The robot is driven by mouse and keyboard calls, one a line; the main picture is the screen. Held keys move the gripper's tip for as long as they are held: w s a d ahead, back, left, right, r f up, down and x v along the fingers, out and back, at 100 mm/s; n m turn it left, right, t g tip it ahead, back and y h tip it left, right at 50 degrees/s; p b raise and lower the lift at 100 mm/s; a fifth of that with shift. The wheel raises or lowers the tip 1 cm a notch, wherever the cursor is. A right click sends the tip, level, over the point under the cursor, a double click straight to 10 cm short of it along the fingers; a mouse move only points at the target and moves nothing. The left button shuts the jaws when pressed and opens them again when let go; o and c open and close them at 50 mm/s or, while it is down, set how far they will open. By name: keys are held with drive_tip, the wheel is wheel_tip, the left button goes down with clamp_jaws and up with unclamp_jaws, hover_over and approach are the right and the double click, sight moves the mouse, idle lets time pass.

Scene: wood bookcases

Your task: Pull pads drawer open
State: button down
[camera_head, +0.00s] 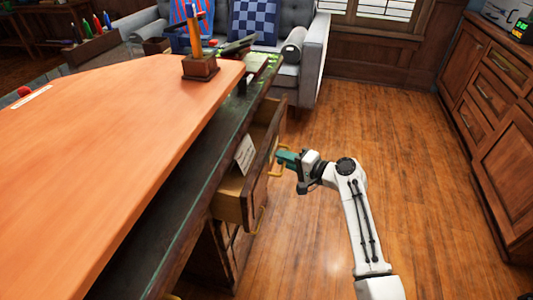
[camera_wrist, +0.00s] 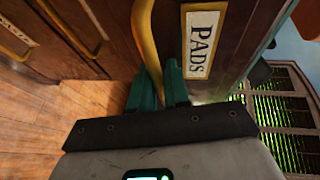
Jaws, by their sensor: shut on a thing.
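The pads drawer is a dark wood drawer front (camera_head: 258,170) under the desk, and it stands partly open in the head view. A white paper or pad (camera_head: 245,154) shows inside it. A white label reading "PADS" (camera_wrist: 203,42) is on its front in the wrist view. Its brass handle (camera_wrist: 147,38) runs between the teal fingers of my gripper (camera_wrist: 159,85). In the head view my gripper (camera_head: 283,160) reaches the handle from the right and is shut on it. The fingertips' exact contact is partly hidden.
The desk's orange top (camera_head: 110,130) and dark edge fill the left. Another brass handle (camera_head: 258,219) shows lower down. Wooden floor (camera_head: 375,135) is clear right of the drawer. Wood cabinets (camera_head: 490,110) line the right side, and a grey sofa (camera_head: 305,65) stands behind.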

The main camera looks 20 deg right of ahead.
drive_tip(key=s+d, duration=0.7)
drive_tip(key=d, duration=0.3)
drive_tip(key=s+d+p, duration=0.1)
drive_tip(key=s+d, duration=0.7)
drive_tip(key=d, duration=0.2)
drive_tip(key=shift+d, duration=0.4)
drive_tip(key=shift+f, duration=0.1)
drive_tip(key=c, duration=1.5)
unclamp_jaws()
drive_tip(key=shift+o, duration=0.2)
drive_tip(key=p+v, duration=0.2)
drive_tip(key=v, duration=0.9)
drive_tip(key=shift+a, duration=0.1)
